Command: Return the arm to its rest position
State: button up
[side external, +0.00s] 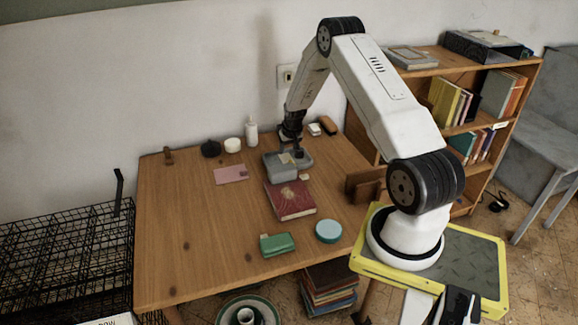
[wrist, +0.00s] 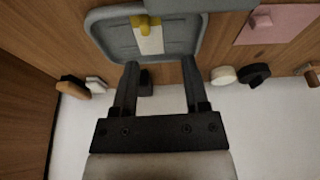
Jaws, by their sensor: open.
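My gripper (wrist: 160,72) is open, its two fingers apart with nothing clasped between them. In the side external view my gripper (side external: 294,148) is low over the back of the wooden table, at a grey tray or box (side external: 281,171). In the wrist view the fingertips overlap the edge of the grey tray (wrist: 100,32), which has a yellow item (wrist: 145,25) and a pale strip (wrist: 150,42) in it. I cannot tell whether the fingers touch it. My arm is bent high and reaches over the table from its base at the right.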

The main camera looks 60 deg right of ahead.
jog(key=a+r+n, duration=0.1)
jog(key=a+r, duration=0.3)
jog(key=a, duration=0.3)
jog(key=a+r+n+y, duration=0.1)
jog(key=a+r+n, duration=0.1)
jog(key=a+r, duration=0.35)
jog(key=a+r+n, duration=0.1)
jog(key=a+r, duration=0.1)
jog(key=a, duration=0.6)
jog(key=s+a+r+n, duration=0.2)
jog(key=s+a, duration=0.4)
jog(key=a, duration=0.2)
jog(key=s+a+r+n+y, duration=0.1)
jog(key=s+a+r+n, duration=0.1)
jog(key=s+a, duration=0.5)
jog(key=shift+a+r+n, duration=0.3)
jog(key=shift+a+r, duration=0.4)
jog(key=shift+a, duration=0.4)
